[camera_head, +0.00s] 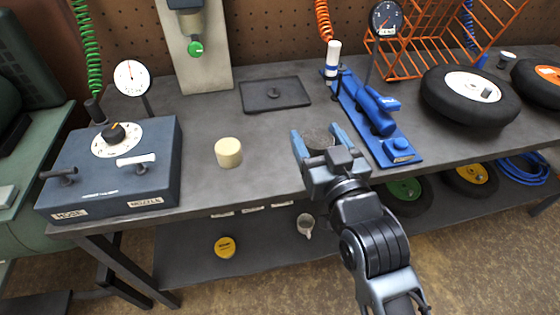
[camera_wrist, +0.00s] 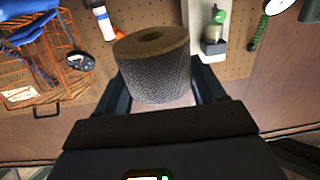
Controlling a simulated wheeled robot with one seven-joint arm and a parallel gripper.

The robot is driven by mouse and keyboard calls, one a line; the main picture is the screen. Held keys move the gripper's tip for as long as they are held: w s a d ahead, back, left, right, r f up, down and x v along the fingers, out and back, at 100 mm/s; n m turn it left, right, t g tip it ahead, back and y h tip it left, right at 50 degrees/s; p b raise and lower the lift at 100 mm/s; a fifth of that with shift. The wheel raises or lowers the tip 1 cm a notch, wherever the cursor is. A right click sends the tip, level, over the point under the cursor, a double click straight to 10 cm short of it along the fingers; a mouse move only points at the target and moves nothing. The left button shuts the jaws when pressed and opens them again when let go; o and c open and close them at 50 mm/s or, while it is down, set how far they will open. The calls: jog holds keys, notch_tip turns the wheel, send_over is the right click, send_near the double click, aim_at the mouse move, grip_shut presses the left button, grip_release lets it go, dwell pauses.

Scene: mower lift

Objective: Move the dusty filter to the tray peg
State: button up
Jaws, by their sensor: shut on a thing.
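My gripper (camera_head: 318,139) is shut on the dusty filter (camera_head: 318,137), a short grey-brown cylinder between its two blue-grey fingers, above the front part of the bench. In the wrist view the filter (camera_wrist: 155,68) shows a mesh side and a tan end ring with a hole, between the fingers. The tray (camera_head: 297,100) is flat and dark and lies at the back middle of the bench, left of my gripper. Its short peg (camera_head: 274,93) stands up bare near its middle. A clean cream cylinder (camera_head: 228,152), which looks like another filter, stands on the bench to the left.
A blue pump (camera_head: 375,112) with a gauge stands just right of my gripper. A dark control box (camera_head: 115,170) with a dial is at the left. Wheels (camera_head: 470,97) and an orange wire rack (camera_head: 425,40) are at the right. Bench between the cream cylinder and tray is clear.

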jog(key=s+a+n+g+y+b, duration=0.1)
jog(key=s+a+n+y+b, duration=0.1)
jog(key=s+a, duration=0.4)
jog(key=w+a+f, duration=0.1)
jog(key=w+f, duration=0.1)
jog(key=w, duration=0.1)
jog(key=w+a+f, duration=0.2)
jog(key=w, duration=0.2)
jog(key=w+a+f, duration=0.2)
jog(key=w+f, duration=0.1)
jog(key=shift+w, duration=0.25)
jog(key=shift+f, duration=1.95)
jog(key=shift+f, duration=0.1)
jog(key=shift+f, duration=0.1)
jog(key=o, duration=1)
